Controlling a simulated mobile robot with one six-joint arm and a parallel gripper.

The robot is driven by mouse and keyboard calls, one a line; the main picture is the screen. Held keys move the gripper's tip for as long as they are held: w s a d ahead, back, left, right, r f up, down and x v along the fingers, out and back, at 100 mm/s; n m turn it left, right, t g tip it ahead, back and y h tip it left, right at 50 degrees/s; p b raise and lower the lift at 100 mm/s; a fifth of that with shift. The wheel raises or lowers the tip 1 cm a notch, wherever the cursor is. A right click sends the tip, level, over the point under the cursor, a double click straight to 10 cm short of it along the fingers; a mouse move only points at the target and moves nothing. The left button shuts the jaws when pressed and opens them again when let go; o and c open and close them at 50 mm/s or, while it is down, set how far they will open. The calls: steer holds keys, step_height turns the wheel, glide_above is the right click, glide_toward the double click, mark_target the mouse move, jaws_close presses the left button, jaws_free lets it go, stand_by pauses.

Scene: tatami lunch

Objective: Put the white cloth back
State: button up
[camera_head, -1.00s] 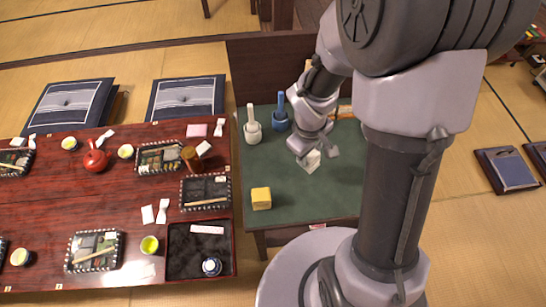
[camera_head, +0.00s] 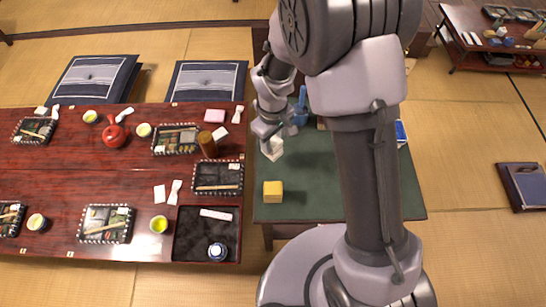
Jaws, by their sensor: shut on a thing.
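The white cloth (camera_head: 273,149) is a small pale block-like piece at the left side of the green-topped table (camera_head: 340,190). My gripper (camera_head: 268,137) is shut on it from above. The fingertips are small and partly hidden by the wrist. I cannot tell whether the cloth touches the table top or hangs just above it.
A yellow block (camera_head: 273,191) sits on the green table below the cloth in the picture. A blue bottle-like item (camera_head: 300,112) stands behind my wrist. The red lacquer table (camera_head: 60,185), at left, holds trays, cups and a red teapot (camera_head: 114,136). My arm hides much of the green table.

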mark_target(273, 152)
step_height(273, 152, down, 6)
steer(key=shift+f+b, duration=0.1)
steer(key=shift+b, duration=0.9)
jaws_close()
steer(key=o, duration=1.2)
jaws_free()
